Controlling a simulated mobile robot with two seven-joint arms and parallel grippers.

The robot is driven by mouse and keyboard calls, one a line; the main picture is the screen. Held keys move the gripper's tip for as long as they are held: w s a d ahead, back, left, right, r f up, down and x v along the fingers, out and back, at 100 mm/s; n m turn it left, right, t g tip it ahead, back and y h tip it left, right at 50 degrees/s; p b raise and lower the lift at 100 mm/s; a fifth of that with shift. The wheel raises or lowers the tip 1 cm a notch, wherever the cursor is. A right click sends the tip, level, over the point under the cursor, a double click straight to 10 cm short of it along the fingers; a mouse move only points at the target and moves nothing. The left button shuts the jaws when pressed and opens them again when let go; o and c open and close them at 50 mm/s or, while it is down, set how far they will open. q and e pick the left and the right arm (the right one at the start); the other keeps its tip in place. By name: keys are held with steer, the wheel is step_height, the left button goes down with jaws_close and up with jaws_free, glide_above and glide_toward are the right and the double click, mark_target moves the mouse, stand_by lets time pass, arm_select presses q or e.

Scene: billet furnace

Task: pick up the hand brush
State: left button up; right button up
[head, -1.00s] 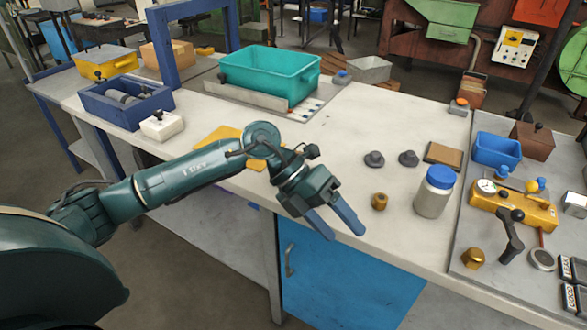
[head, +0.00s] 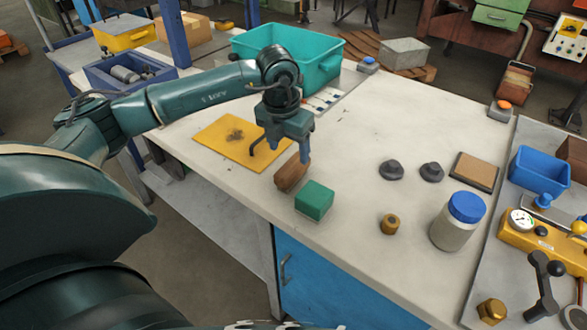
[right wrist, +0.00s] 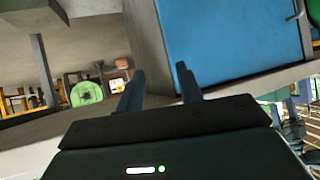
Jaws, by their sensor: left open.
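A brown wooden block-like piece, which looks like the hand brush (head: 291,174), lies on the pale bench top in the head view, left of a green block (head: 314,200). Its bristles cannot be made out. My left gripper (head: 280,152) points down with its fingers apart, just above and behind the brush. One finger overlaps the brush's far end in the picture; I cannot tell whether they touch. My right gripper (right wrist: 159,88) shows in the right wrist view with its fingers apart and nothing between them, below bench level near a blue cabinet door (right wrist: 225,40).
A yellow plate (head: 215,133) with a dark smudge lies left of the gripper. A teal bin (head: 335,68) stands behind it. A white jar with a blue lid (head: 465,208), a brass piece (head: 390,224) and dark knobs stand to the right. The middle of the bench is clear.

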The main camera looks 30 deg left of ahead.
mark_target(293, 164)
arm_select(q)
steer(key=f, duration=0.2)
steer(key=f+p, duration=0.1)
steer(key=f, duration=0.1)
steer(key=w+f, duration=0.1)
steer(key=shift+d+f, duration=0.2)
steer(key=shift+f, duration=0.2)
steer(key=shift+w+f, duration=0.1)
steer(key=shift+f, duration=0.45)
steer(key=shift+f, duration=0.25)
steer(key=c, duration=1.1)
steer(key=shift+r+p, duration=0.3)
steer(key=shift+r, duration=0.25)
step_height(293, 164, up, 10)
steer(key=shift+f+b, duration=0.2)
steer(key=shift+b, duration=0.6)
